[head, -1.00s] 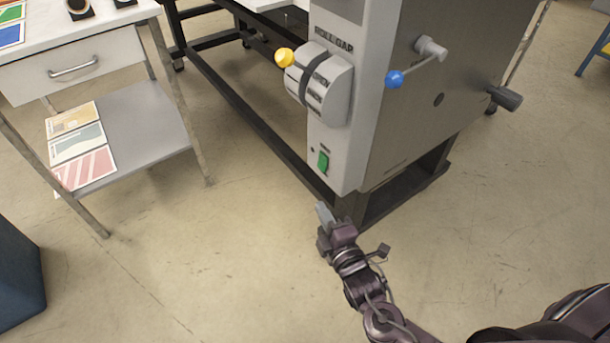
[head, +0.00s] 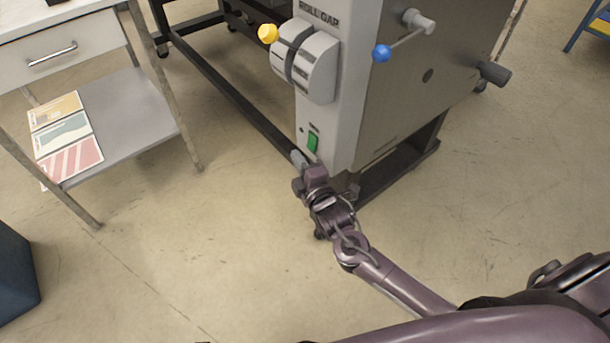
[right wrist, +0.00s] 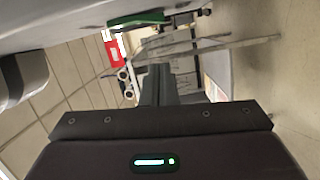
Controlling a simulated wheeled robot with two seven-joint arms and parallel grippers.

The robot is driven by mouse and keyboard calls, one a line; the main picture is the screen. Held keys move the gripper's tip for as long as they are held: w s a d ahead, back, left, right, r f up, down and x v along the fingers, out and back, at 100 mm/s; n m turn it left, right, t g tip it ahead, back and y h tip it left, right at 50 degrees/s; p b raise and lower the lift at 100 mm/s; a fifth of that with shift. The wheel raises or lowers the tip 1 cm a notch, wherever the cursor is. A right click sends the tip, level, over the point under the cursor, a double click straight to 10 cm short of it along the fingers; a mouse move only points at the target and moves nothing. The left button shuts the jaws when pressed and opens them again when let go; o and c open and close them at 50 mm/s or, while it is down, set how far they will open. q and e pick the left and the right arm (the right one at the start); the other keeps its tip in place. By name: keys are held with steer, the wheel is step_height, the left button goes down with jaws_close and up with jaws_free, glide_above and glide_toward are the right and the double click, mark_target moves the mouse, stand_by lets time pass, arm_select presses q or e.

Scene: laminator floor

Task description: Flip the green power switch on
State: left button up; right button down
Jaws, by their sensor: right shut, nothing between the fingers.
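The green power switch (head: 313,142) is on the lower front panel of the grey laminator (head: 335,120). My right gripper (head: 298,158) is shut and empty, its fingertips just below and a little left of the switch in the head view. Whether they touch the panel cannot be told. In the right wrist view the green switch (right wrist: 140,18) shows at the top, on the pale panel, beyond and above the shut fingers (right wrist: 158,82). My left gripper is not in view.
A crank with a blue knob (head: 381,53) is on the machine's side. A side table (head: 130,100) with printed sheets stands at left. The floor between is clear.

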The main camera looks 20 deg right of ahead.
mark_target(312, 142)
steer(key=d, duration=0.3)
steer(key=shift+w+d+f, duration=0.15)
steer(key=shift+w+f, duration=0.1)
steer(key=shift+w, duration=0.15)
steer(key=shift+w+d+f+n, duration=0.1)
steer(key=shift+w+d+n, duration=0.05)
steer(key=shift+d+n, duration=0.4)
steer(key=shift+a, duration=0.15)
